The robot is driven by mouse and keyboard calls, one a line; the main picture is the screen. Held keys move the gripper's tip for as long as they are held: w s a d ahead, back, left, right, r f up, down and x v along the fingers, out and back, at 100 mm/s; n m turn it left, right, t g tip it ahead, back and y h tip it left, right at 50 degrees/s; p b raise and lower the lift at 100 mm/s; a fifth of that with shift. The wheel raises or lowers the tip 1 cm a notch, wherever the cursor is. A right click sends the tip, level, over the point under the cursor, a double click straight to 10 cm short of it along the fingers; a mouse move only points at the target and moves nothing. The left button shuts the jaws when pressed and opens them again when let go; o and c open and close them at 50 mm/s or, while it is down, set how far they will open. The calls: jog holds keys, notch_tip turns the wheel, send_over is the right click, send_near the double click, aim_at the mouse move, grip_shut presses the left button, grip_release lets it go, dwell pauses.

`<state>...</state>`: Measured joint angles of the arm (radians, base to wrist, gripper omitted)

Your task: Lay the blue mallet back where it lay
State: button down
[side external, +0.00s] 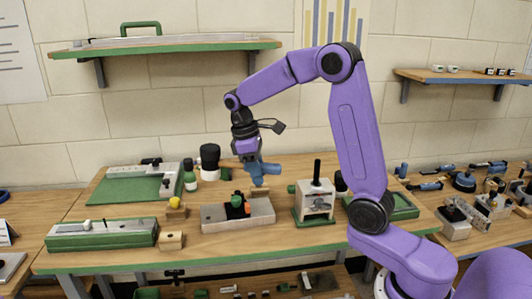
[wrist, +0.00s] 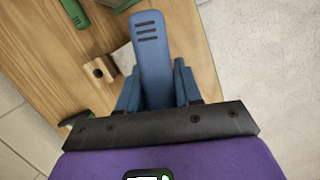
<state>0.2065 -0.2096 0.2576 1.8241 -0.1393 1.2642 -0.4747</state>
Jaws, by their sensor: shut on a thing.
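My gripper (side external: 252,160) is shut on the blue mallet (side external: 268,168) and holds it above the middle of the bench, over the pale grey block fixture. In the wrist view, a blue handle with dark slots (wrist: 150,45) runs away from my gripper (wrist: 156,92), between its two bluish fingers. The mallet's head cannot be made out clearly. The spot where it lay is not marked in either view.
A green handle (wrist: 75,12) shows in the wrist view.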

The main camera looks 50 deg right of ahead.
jog(key=a+f+n+h, duration=0.1)
jog(key=a+f+n, duration=0.2)
jog(key=a+f, duration=0.3)
send_near(253, 239)
jog(key=shift+x, duration=2.7)
jog(key=shift+f, duration=0.45)
jog(key=c, duration=0.7)
grip_release()
